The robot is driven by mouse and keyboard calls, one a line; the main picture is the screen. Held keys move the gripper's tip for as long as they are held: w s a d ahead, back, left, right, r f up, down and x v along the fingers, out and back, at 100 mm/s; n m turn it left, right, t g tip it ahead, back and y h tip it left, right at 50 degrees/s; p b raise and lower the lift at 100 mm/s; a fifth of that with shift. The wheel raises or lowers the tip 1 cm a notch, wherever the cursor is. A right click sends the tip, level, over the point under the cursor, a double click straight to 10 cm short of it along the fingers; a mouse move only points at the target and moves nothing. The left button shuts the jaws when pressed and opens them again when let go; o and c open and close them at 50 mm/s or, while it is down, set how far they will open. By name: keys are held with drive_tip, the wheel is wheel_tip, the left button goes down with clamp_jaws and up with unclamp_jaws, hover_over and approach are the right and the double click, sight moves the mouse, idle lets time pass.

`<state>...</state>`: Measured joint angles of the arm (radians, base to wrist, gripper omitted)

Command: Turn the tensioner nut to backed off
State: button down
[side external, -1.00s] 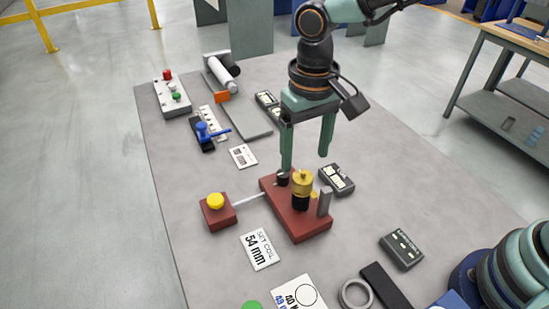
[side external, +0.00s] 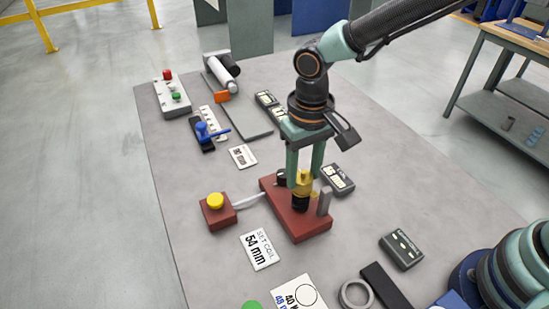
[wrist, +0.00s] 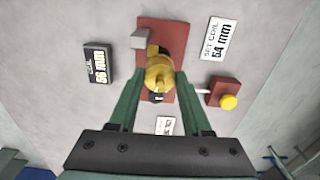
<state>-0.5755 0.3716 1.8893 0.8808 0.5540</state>
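The tensioner nut is a yellow knob (side external: 303,186) on a dark post on the dark red base (side external: 312,226). My gripper (side external: 304,178) points down over it, with one green finger on each side. In the wrist view the knob (wrist: 158,75) lies between the fingertips (wrist: 160,79), which look closed onto its sides; the contact itself is partly hidden. A dark coil display (wrist: 98,64) beside the base seems to read 56 mm. A white card (wrist: 219,39) reads SET COIL 54 mm.
A red box with a yellow button (side external: 215,201) stands left of the base, joined by a pale rod. A grey upright block (side external: 324,201) stands close to the nut. Other devices and cards lie along the table's left and far side. A ring (side external: 356,294) lies near the front.

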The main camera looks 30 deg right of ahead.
drive_tip(key=shift+n, duration=0.4)
drive_tip(key=n, duration=1.3)
drive_tip(key=shift+d+n, duration=0.1)
drive_tip(key=shift+n, duration=0.3)
drive_tip(key=shift+f+n, duration=0.1)
drive_tip(key=shift+n, duration=2.2)
drive_tip(key=shift+c, duration=1.7)
unclamp_jaws()
